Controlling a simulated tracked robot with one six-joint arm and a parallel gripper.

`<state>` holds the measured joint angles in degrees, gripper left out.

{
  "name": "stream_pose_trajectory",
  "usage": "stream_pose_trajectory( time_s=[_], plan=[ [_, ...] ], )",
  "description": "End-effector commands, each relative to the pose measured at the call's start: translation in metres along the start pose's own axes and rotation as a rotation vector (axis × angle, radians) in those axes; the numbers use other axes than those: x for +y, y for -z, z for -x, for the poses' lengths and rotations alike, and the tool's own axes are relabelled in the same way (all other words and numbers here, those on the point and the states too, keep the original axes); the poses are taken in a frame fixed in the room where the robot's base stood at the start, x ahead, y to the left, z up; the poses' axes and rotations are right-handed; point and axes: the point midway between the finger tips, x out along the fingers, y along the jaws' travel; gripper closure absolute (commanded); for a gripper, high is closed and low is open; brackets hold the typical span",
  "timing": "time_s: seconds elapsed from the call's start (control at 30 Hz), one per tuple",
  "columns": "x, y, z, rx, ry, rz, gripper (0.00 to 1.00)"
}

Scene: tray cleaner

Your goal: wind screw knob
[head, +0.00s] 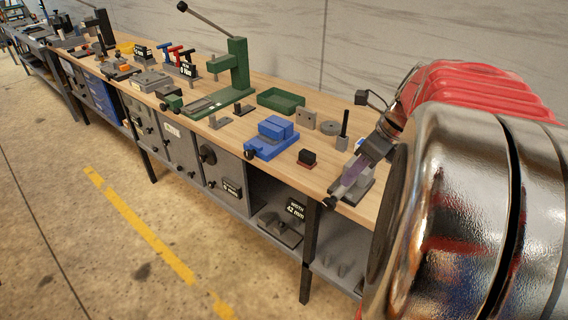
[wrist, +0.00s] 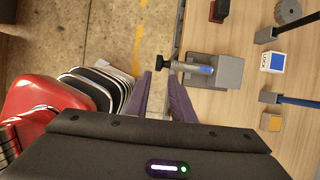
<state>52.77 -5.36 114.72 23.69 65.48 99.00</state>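The small grey screw vise (wrist: 205,68) sits at the front edge of the wooden bench. Its black screw knob (wrist: 163,63) sticks out past the edge, to the left in the wrist view. My gripper (wrist: 159,76) is open, with its two purple fingers apart. The knob lies just beyond the fingertips, in line with the gap between them. I cannot tell whether either finger touches it. In the head view, the knob (head: 329,202) shows at the bench edge below my gripper (head: 355,172), which partly hides the vise.
A blue vise (head: 268,145), a small dark block with red (head: 307,158) and a green tray (head: 281,100) stand on the bench (head: 225,133). A green arbor press (head: 238,70) stands farther left. In front of the bench is open concrete floor (head: 90,230).

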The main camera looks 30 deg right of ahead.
Motion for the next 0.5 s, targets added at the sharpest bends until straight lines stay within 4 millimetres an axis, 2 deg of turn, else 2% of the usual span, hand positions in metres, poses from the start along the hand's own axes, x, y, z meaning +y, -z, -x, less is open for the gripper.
stream_pose_trajectory(
  time_s=[0.27,0.5],
  plan=[
    [0.000,-0.001,-0.004,0.001,0.000,0.004,0.78],
    [0.002,-0.001,-0.028,0.001,-0.003,0.006,0.78]
  ],
)
